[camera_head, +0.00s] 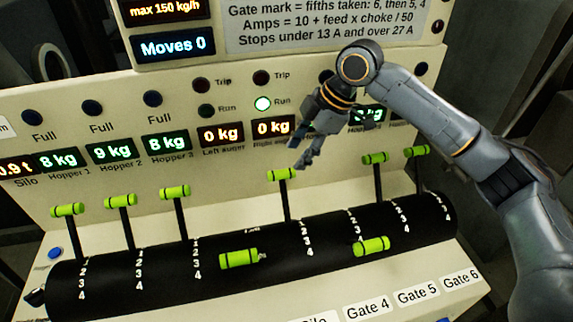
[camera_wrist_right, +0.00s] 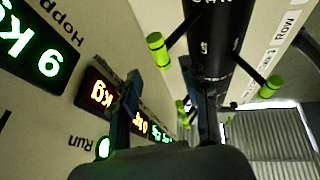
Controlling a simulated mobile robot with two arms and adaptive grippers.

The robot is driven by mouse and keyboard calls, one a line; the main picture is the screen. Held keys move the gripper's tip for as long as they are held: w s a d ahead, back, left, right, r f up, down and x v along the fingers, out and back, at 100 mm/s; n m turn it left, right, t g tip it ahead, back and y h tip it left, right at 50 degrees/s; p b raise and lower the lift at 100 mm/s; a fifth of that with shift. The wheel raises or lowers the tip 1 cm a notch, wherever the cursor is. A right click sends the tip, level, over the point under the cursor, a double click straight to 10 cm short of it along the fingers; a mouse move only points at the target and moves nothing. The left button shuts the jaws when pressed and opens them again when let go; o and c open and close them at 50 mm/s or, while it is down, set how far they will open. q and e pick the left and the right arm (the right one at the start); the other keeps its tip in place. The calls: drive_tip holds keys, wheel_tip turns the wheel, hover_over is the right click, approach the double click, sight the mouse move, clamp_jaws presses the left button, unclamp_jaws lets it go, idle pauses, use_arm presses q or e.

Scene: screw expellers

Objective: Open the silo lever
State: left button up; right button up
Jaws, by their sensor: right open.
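The silo lever (camera_head: 282,175) appears to be the upright lever with a green handle near the middle of the black drum. The word Silo shows on a partly cut-off label (camera_head: 315,319) below its column. My right gripper (camera_head: 300,153) is open and empty, with its fingers just above and slightly right of this handle; I cannot tell whether they touch it. In the right wrist view the gripper's two fingers (camera_wrist_right: 165,100) are spread apart. Several green handles show there, but I cannot tell which is the silo's. My left gripper is not in view.
Upright levers (camera_head: 175,192) stand left, and others (camera_head: 418,151) stand right. Two handles, one left (camera_head: 238,258) and one right (camera_head: 371,246), are swung down towards the front. The black drum (camera_head: 225,282) carries number scales. The panel displays "Moves 0" (camera_head: 175,46).

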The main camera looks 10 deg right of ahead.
sight(285, 171)
drive_tip(key=p+x, duration=0.1)
drive_tip(key=x, duration=0.6)
clamp_jaws()
